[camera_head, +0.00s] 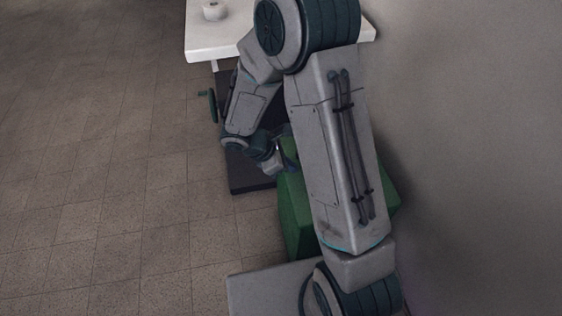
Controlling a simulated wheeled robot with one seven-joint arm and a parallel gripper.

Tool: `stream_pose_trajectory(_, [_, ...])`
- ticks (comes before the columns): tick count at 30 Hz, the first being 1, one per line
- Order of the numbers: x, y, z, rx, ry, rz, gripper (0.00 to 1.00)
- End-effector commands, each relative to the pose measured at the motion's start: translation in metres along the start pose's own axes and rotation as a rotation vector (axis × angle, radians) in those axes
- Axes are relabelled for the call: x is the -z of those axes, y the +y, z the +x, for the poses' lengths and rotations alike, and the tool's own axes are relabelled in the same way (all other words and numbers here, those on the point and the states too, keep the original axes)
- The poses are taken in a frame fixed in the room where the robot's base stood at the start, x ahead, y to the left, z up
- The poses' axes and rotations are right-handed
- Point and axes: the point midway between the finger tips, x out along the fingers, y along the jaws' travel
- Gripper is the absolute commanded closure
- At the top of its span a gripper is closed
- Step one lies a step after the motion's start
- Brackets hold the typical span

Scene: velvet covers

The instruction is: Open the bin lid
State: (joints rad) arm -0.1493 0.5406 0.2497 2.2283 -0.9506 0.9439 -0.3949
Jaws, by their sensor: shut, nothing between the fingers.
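The green bin (297,217) stands on the floor close to the wall, largely hidden behind my arm. Its left side shows, and a corner shows to the right of my arm. Its lid cannot be made out clearly, so I cannot tell how far it is open. My gripper (290,155) is at the bin's upper left edge, partly hidden by my own arm. It is shut with nothing in it. I cannot tell whether it touches the bin.
A white-topped table (205,42) stands behind the bin, with a small pale object (214,11) on it. A dark panel or cabinet (250,178) is below it. A plain wall (470,150) bounds the right. Tiled floor (110,170) is clear on the left.

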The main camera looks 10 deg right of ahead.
Motion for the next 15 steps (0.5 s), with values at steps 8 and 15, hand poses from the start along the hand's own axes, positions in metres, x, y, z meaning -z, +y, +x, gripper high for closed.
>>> stream_pose_trajectory(8, [0.0, 0.0, 0.029, 0.001, 0.001, 0.001, 1.0])
stream_pose_trajectory(15, [0.0, 0.0, 0.03, 0.0, 0.001, 0.001, 1.0])
